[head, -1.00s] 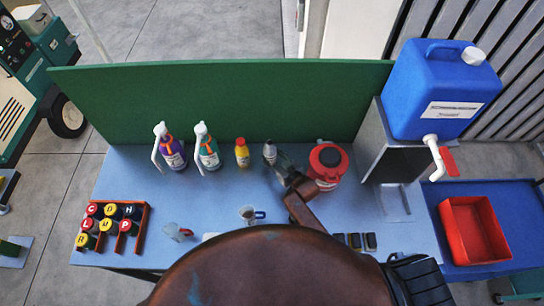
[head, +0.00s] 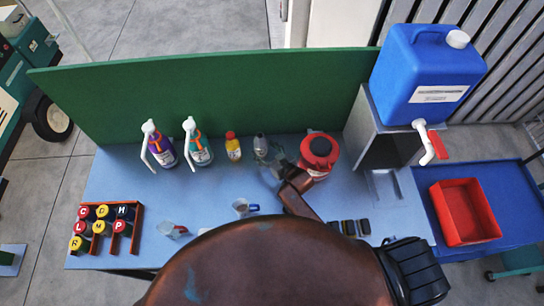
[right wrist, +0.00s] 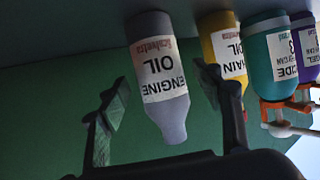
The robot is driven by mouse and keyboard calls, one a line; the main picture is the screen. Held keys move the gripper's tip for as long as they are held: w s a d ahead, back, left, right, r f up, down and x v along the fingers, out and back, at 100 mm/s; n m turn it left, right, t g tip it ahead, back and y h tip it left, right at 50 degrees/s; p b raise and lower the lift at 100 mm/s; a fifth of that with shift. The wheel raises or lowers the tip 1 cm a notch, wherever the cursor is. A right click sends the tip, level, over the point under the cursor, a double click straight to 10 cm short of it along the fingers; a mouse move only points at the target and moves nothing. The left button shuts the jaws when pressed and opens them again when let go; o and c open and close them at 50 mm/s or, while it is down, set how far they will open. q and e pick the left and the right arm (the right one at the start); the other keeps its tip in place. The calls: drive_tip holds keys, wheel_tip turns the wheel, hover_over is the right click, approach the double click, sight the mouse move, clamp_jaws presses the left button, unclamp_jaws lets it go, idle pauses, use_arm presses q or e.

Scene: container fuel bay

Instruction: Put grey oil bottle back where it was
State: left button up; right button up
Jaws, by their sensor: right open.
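The grey oil bottle (head: 260,145) stands upright on the blue table near the green back panel, just right of the yellow bottle (head: 233,147). My right gripper (head: 272,162) is open just in front of it. In the right wrist view the picture is upside down, and the grey bottle (right wrist: 159,80), labelled "ENGINE OIL", shows between the spread fingers of my right gripper (right wrist: 165,95), with a gap on each side. My left gripper is not in view.
A red can (head: 319,153) stands close to the right of my gripper. Teal (head: 198,150) and purple (head: 161,150) spray bottles stand further left. A small measuring cup (head: 241,207), a rack of lettered bottles (head: 136,232) and a blue canister (head: 425,75) are around. The left table middle is clear.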

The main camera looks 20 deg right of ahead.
drive_tip(key=v, duration=1)
drive_tip(key=shift+s+b, duration=0.25)
drive_tip(key=shift+b, duration=0.05)
